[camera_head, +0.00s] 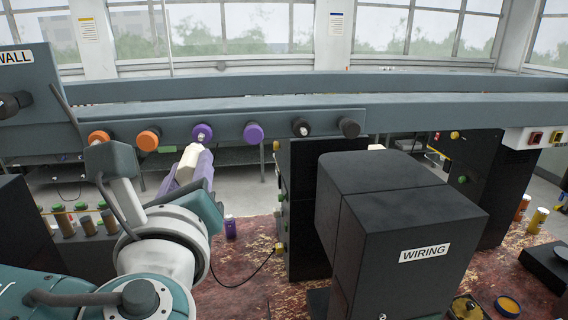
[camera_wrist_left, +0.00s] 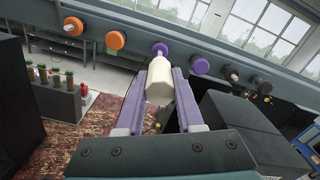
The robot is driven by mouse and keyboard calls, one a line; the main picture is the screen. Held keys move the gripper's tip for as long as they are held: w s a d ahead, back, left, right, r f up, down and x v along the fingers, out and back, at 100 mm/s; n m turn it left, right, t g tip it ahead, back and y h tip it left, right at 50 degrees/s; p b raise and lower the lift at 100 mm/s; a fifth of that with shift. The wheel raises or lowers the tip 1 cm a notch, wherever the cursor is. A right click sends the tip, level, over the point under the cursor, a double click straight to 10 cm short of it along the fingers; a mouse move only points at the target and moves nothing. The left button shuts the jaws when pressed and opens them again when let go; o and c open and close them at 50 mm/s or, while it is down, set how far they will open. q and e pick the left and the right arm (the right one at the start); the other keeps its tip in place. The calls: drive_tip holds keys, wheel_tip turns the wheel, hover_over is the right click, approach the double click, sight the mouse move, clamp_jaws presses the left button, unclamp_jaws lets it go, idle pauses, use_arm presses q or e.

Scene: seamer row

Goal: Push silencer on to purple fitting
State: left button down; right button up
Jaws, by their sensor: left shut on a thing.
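The cream-white silencer (camera_head: 189,156) is held between the purple-padded fingers of my left gripper (camera_head: 190,165). In the left wrist view the silencer (camera_wrist_left: 159,84) sits between the two fingers (camera_wrist_left: 160,92), its far end pointing at the rail. A purple fitting (camera_head: 202,130) with a small pale nub is on the rail just beyond the silencer; it also shows in the left wrist view (camera_wrist_left: 160,47). Whether the silencer touches the nub, I cannot tell. A second purple fitting (camera_head: 253,133) is to the right. My right gripper is out of view.
Orange fittings (camera_head: 148,140) are left of the purple ones on the grey rail (camera_head: 420,118), and black ones (camera_head: 349,128) are to the right. A black box labelled WIRING (camera_head: 420,225) stands in front right.

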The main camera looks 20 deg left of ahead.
sight(197, 150)
use_arm(q)
drive_tip(key=shift+b+x, duration=1.35)
drive_tip(key=shift+x, duration=1.25)
drive_tip(key=shift+w+a, duration=0.15)
drive_tip(key=shift+w, duration=0.15)
drive_tip(key=shift+p, duration=0.3)
drive_tip(key=shift+w+a, duration=0.2)
drive_tip(key=shift+w, duration=0.15)
idle(0.6)
drive_tip(key=shift+c, duration=2.3)
unclamp_jaws()
